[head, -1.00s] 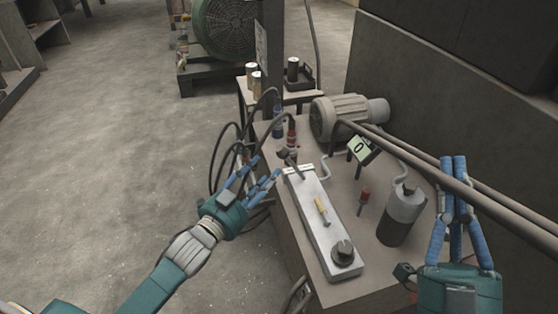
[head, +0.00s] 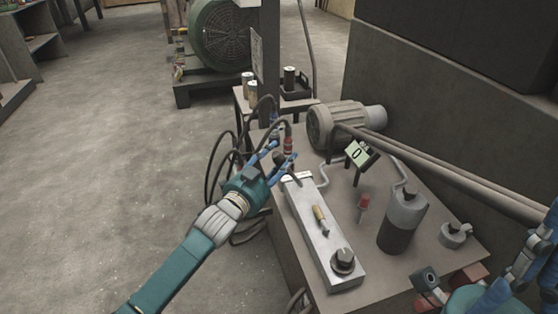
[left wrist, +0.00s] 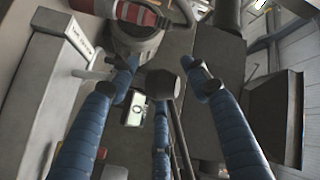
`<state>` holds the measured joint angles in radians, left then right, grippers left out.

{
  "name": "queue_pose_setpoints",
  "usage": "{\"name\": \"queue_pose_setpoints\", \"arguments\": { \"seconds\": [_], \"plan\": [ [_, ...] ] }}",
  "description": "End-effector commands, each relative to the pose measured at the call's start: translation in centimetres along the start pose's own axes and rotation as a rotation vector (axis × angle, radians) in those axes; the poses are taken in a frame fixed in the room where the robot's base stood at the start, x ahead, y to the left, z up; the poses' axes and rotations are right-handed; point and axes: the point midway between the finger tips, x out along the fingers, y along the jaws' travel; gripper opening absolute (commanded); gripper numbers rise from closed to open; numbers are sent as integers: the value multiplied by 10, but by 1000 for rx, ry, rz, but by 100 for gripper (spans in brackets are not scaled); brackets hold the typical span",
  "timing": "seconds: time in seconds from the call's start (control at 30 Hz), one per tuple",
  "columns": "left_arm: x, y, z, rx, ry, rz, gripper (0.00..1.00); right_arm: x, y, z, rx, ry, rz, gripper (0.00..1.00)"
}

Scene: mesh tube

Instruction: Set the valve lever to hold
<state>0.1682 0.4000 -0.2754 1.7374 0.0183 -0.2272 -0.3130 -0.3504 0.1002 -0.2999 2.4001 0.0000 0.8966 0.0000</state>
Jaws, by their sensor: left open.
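The valve lever (head: 281,159) stands at the far end of a long grey metal block (head: 322,238), beside a white label strip (head: 297,177). It has a dark knob on a thin rod. My left gripper (head: 277,155) is open at the lever, its blue fingers around the knob. In the left wrist view, the dark knob (left wrist: 162,84) shows between the spread fingers of the left gripper (left wrist: 163,70); I cannot tell whether they touch it. The label's words are not readable in the head view. My right gripper (head: 540,240) is at the lower right edge, partly cut off.
The block also carries a yellow-handled tool (head: 321,217) and a black knob (head: 343,260). A grey motor (head: 340,123), a display reading 0 (head: 360,153), a red-topped pin (head: 363,205) and a grey-black cylinder (head: 402,222) stand nearby. Dark hoses (head: 218,165) loop left of the bench.

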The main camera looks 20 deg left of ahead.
Motion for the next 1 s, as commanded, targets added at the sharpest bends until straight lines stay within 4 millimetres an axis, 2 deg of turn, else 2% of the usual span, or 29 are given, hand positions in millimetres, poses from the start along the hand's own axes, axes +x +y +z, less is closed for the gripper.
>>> {"name": "queue_pose_setpoints", "arguments": {
  "seconds": [0.27, 0.5, 0.87, 1.0],
  "plan": [
    [1, 0, 0, 0, 0, 0, 47, 0, 0, -1, 1, 5, 0, 0],
    [1, 0, 0, 0, 0, 0, 0, 0, 0, -1, 1, 4, 0, 0],
    [1, 0, -2, 3, -3, 4, 0, 3, 0, 3, 0, -15, 0, 0],
    [2, -1, -4, 12, -10, 10, 0, 7, 2, 25, -8, -111, 2, 0]
  ]
}}
